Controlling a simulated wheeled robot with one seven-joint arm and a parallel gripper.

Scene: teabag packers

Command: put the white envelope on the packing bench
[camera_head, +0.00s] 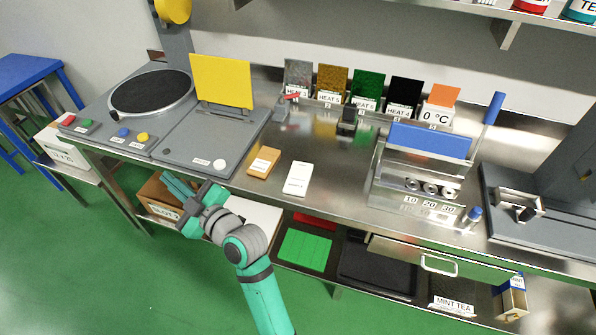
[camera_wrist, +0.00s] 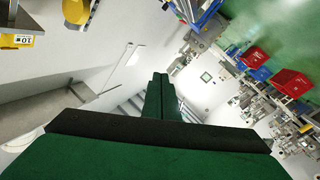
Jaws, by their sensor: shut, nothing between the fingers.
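A small white packet (camera_head: 298,179) with a printed label lies flat on the steel bench (camera_head: 330,200); it is the only thing there that looks like a white envelope. A tan packet (camera_head: 264,162) lies just to its left. My gripper (camera_head: 170,182) is at the bench's front edge, left of both packets and apart from them. In the wrist view my gripper's fingers (camera_wrist: 160,88) are together with nothing between them. That view looks out into the room and shows neither packet.
A grey unit with a yellow panel (camera_head: 221,80) stands left of the packets. A steel device with a blue top (camera_head: 430,140) stands to the right. Small dark blocks (camera_head: 348,120) stand behind. A lower shelf holds a green mat (camera_head: 305,250) and dark tray (camera_head: 378,270).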

